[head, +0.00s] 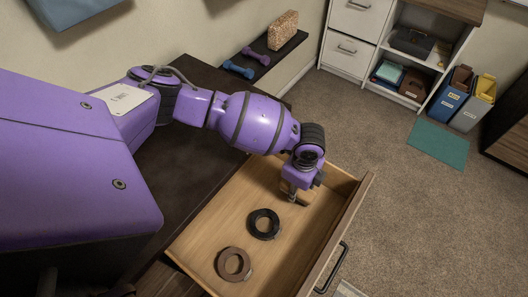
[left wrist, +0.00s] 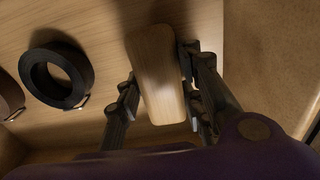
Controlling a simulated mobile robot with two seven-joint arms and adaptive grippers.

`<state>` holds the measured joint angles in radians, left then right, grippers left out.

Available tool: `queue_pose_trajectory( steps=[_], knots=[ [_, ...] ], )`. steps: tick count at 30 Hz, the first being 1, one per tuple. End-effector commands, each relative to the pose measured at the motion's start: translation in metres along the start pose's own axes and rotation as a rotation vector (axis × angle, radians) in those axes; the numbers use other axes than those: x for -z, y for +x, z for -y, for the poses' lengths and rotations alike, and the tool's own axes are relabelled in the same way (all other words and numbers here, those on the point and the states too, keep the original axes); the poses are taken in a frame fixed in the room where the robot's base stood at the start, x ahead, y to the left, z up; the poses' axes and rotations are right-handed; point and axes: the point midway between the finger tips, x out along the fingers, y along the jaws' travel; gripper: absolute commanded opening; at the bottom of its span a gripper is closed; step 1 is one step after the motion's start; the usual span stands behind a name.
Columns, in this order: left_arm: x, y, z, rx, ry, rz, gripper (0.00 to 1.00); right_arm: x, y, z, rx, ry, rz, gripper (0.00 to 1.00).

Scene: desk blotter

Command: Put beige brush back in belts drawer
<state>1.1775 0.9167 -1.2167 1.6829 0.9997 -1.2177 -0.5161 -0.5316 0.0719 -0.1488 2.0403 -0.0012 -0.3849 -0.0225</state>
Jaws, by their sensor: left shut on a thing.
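The drawer (head: 205,248) is pulled open and holds a black rolled belt (head: 264,224) and a brown rolled belt (head: 234,264). My left gripper (head: 293,197) is inside the drawer's outline, near its far end. In the left wrist view the beige brush (left wrist: 158,75) lies between the gripper's fingers (left wrist: 160,95), which are shut on it. Its smooth wooden back faces the camera; its bristles are hidden. The black belt (left wrist: 57,75) lies to the left of the brush, apart from it. I cannot tell whether the brush touches the drawer floor. My right gripper is not in view.
The drawer front with its dark handle (head: 331,267) borders the carpet. A dark shelf (head: 262,62) with purple and blue dumbbells and a patterned box is on the wall. A white cabinet (head: 347,47), bins (head: 452,98) and a teal mat (head: 438,143) stand farther off. The drawer's near end has bare floor.

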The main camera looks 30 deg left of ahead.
Motion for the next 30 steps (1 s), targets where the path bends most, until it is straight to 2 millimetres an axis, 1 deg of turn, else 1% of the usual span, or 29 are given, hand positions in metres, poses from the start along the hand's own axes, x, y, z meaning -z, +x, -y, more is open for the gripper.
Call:
queue_pose_trajectory(
  steps=[1, 3, 10, 14, 15, 18, 26, 30],
  knots=[
    [0.0005, 0.0073, 0.0017, 0.002, -0.001, 0.000, 0.10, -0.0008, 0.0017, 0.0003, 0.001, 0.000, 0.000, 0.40],
    [0.0007, 0.0114, 0.0019, 0.003, 0.000, -0.001, 0.10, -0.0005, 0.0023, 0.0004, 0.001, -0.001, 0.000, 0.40],
    [0.0005, 0.0110, 0.0018, 0.004, 0.000, 0.000, 0.10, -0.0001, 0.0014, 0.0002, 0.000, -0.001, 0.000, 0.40],
    [0.0005, 0.0151, 0.0016, 0.004, 0.000, 0.000, 0.10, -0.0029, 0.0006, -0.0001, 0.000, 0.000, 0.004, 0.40],
    [0.0004, 0.0145, 0.0018, 0.004, 0.000, 0.000, 0.40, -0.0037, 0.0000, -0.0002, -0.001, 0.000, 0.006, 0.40],
    [0.0003, 0.0143, 0.0016, 0.004, 0.000, 0.000, 0.53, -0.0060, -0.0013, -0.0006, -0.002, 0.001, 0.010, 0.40],
    [0.0003, 0.0141, 0.0016, 0.004, 0.000, 0.000, 0.54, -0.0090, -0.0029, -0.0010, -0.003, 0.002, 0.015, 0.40],
    [0.0002, 0.0075, 0.0022, 0.005, 0.000, 0.000, 0.54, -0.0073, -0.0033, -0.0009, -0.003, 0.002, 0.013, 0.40]
  ],
)
